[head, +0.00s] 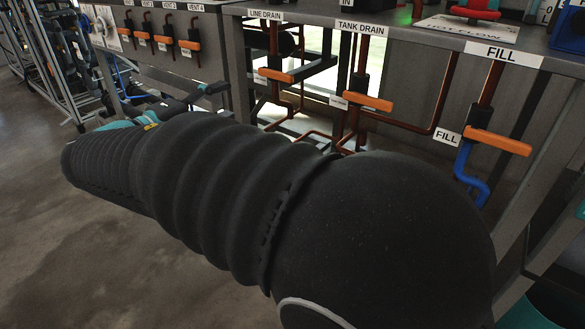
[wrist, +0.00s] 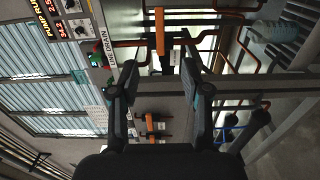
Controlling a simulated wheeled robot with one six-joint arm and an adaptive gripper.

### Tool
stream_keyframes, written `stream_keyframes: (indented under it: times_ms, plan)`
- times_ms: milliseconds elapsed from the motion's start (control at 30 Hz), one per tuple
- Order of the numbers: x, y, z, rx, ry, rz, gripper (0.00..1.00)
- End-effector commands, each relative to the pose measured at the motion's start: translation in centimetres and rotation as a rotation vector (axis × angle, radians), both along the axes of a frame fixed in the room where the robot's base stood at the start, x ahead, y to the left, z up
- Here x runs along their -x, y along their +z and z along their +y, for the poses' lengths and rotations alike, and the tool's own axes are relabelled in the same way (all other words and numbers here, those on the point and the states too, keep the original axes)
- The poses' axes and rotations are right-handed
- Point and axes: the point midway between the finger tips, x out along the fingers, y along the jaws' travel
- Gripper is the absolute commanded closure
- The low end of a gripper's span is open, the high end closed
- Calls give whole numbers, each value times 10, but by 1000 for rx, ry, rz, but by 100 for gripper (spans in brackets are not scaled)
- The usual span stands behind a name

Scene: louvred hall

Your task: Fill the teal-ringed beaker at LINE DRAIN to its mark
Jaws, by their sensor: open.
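In the head view the LINE DRAIN sign (head: 265,14) is on the bench edge, above an orange-handled valve (head: 275,75) on a copper pipe. In the wrist view, which is turned sideways, the sign (wrist: 106,47) and the orange handle (wrist: 160,32) lie ahead of my fingertips. My gripper (wrist: 158,62) is open, with nothing seen between its fingers; the handle appears beyond them, apart. In the head view my gripper (head: 205,95) is small and partly hidden by my arm. No teal-ringed beaker can be made out; a pale translucent shape (wrist: 278,27) at upper right is unclear.
TANK DRAIN (head: 363,102) and FILL (head: 498,141) valves stand right of LINE DRAIN. Several vent valves (head: 165,40) are at the left. Copper pipes and frame bars crowd below the bench. Open concrete floor (head: 110,240) lies left of my arm.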

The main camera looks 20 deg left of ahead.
Motion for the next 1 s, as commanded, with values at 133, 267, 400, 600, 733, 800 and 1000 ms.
stream_keyframes:
  times_ms: [133, 267, 400, 600, 733, 800, 1000]
  plan:
    - [18, 0, 8, 0, 2, -1, 53]
    - [25, 0, 11, 0, 0, -1, 53]
    - [28, 0, 11, 0, -1, 0, 53]
    - [25, 0, 7, -2, -7, 8, 56]
    - [8, -3, -26, -19, -50, 68, 56]
    - [-6, -9, -59, -42, -93, 131, 56]
    - [-31, -39, -192, -187, -250, 378, 56]
